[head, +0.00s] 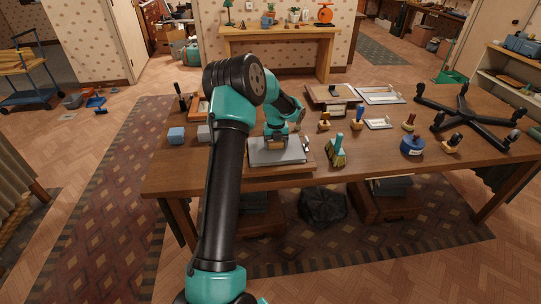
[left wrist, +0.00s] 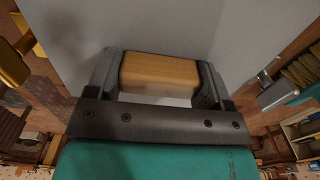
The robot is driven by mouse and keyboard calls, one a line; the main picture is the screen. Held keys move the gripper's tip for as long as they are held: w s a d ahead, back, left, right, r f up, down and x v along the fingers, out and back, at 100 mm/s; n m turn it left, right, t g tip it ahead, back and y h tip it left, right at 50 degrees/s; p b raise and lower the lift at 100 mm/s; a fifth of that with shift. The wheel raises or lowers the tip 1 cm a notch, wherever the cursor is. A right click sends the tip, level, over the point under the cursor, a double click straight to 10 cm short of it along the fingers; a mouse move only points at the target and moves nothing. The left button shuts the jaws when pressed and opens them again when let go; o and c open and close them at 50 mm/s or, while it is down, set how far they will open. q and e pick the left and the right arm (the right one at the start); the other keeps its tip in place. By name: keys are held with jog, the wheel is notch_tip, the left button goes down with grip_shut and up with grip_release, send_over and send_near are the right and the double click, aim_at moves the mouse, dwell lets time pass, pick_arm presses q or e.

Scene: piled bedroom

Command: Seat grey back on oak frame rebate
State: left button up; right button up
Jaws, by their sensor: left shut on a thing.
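The grey back (head: 290,157) is a flat grey panel at the table's front edge, left of centre. It lies over a brown wooden piece (head: 283,173), which looks like the oak frame; I cannot tell whether the panel sits in the rebate. My left gripper (head: 275,143) is over the panel, pointing down. In the left wrist view, its two fingers (left wrist: 160,75) are shut on a tan wooden block (left wrist: 160,76) against the grey back (left wrist: 135,25). The block looks like a grip on the panel. My right gripper does not show.
The wooden table (head: 370,165) holds a brush-like tool (head: 336,150), a blue round tin (head: 412,145), several small wooden-handled tools and a black star base (head: 470,115). Blue-grey blocks (head: 176,135) lie at the left. Bare tabletop shows right of the panel along the front.

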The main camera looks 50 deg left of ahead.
pick_arm(q)
jog(key=shift+f, duration=0.95)
dwell(1.6)
dwell(0.5)
jog(key=o, duration=0.8)
jog(key=shift+o, duration=0.2)
jog(key=shift+r, duration=1.75)
jog(key=shift+o, duration=0.8)
jog(key=shift+c, duration=0.8)
